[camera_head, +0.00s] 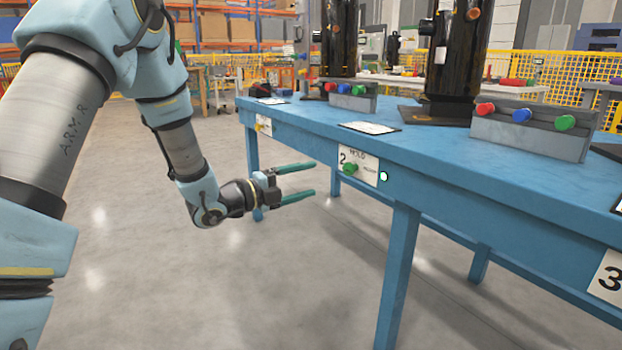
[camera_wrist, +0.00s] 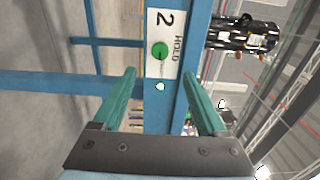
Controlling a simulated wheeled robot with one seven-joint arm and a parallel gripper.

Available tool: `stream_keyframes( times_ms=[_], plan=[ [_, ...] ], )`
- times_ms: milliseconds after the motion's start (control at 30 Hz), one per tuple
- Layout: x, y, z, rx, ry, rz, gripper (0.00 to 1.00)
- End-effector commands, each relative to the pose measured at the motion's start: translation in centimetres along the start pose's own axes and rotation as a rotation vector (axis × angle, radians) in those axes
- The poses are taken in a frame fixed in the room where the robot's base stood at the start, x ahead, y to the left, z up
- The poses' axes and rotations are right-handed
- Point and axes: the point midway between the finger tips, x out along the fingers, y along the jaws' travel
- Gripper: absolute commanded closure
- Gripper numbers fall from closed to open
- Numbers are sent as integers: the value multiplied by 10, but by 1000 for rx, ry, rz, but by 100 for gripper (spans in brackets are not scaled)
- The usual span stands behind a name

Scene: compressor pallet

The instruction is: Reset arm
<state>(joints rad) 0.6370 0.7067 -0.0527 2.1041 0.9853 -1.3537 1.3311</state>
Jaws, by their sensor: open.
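My gripper (camera_head: 312,180) is open and empty, its two green fingers pointing at the front edge of the blue table (camera_head: 405,225). It is apart from the table, in front of a white label marked "2 HOLD" (camera_head: 358,166) with a green button (camera_head: 350,169). A small lit green-white light (camera_head: 383,176) sits just right of the label. In the wrist view the green button (camera_wrist: 160,50) and the label (camera_wrist: 164,18) show beyond and between the open fingers (camera_wrist: 163,92).
On the table stand black cylinders (camera_head: 460,55) and grey blocks with red, blue and green caps (camera_head: 530,132). A label marked "3" (camera_head: 608,278) is at the right. Table legs (camera_head: 397,275) stand below. The floor at left (camera_head: 220,270) is clear. Yellow fencing (camera_head: 560,68) is behind.

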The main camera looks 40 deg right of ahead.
Motion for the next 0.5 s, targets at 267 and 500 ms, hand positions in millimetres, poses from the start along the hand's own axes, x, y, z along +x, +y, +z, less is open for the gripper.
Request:
stream_keyframes(
  times_ms=[267, 500],
  plan=[
    [0, 0, 0, 0, -1, 0, 25],
    [-6, 0, 10, -24, -39, 26, 25]
  ],
)
